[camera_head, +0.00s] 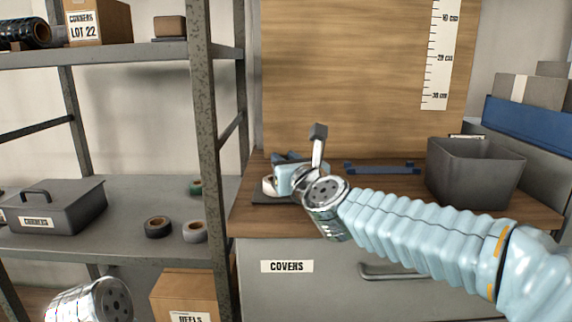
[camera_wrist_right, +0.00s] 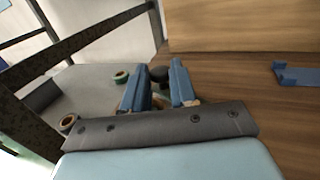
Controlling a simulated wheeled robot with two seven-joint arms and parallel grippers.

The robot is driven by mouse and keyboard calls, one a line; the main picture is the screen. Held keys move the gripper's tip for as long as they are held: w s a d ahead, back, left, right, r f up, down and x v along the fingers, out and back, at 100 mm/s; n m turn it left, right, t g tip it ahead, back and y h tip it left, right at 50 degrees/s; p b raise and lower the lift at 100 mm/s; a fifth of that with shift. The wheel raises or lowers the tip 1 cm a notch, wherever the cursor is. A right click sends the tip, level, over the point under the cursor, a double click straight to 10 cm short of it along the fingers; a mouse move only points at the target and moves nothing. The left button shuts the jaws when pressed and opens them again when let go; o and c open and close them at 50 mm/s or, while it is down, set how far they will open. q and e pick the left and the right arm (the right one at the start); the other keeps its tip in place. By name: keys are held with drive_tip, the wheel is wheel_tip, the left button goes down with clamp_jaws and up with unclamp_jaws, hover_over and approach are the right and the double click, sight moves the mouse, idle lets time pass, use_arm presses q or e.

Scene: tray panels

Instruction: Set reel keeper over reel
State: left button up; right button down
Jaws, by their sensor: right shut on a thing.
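My right gripper (camera_head: 284,170) is over the wooden cabinet top, low beside a dark flat plate (camera_head: 262,201). A cream, ring-shaped reel (camera_head: 268,186) shows at its fingertips, partly hidden by the hand. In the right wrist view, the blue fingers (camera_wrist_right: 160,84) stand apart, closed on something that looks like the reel. A dark round piece (camera_wrist_right: 158,74) shows between the tips; I cannot tell what it belongs to. A blue bar with raised ends (camera_head: 384,169), perhaps the reel keeper, lies on the cabinet top, also in the wrist view (camera_wrist_right: 299,76). It is apart from the gripper.
A grey open bin (camera_head: 474,174) stands at the right of the cabinet top. A wooden backboard (camera_head: 345,80) with a ruler rises behind. The shelf at left holds a grey lidded box (camera_head: 52,207) and loose rings (camera_head: 158,227). A metal shelf post stands beside the cabinet.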

drive_tip(key=n+y+b, duration=0.1)
drive_tip(key=b, duration=0.1)
drive_tip(key=n+g+y+b, duration=0.1)
drive_tip(key=y+b, duration=0.1)
drive_tip(key=s+f+n+g+y+b, duration=0.1)
drive_tip(key=b, duration=0.1)
drive_tip(key=shift+d+y+b, duration=0.2)
drive_tip(key=shift+y+b, duration=0.1)
drive_tip(key=shift+b, duration=0.05)
drive_tip(key=shift+s+r+n+g+y+b, duration=0.2)
drive_tip(key=shift+n+g+y+b, duration=0.15)
drive_tip(key=shift+n+g+y, duration=0.15)
use_arm(q)
wheel_tip(320, 180, down, 9)
drive_tip(key=a, duration=0.2)
drive_tip(key=shift+w+r, duration=0.2)
drive_tip(key=shift+w, duration=0.25)
use_arm(e)
drive_tip(key=shift+s+r+n+g+y, duration=0.25)
drive_tip(key=shift+s+n+g+y, duration=0.1)
drive_tip(key=shift+n+g+y, duration=0.4)
use_arm(q)
drive_tip(key=shift+a, duration=0.1)
use_arm(e)
drive_tip(key=c, duration=0.9)
unclamp_jaws()
drive_tip(key=shift+c, duration=0.2)
drive_tip(key=shift+s, duration=0.1)
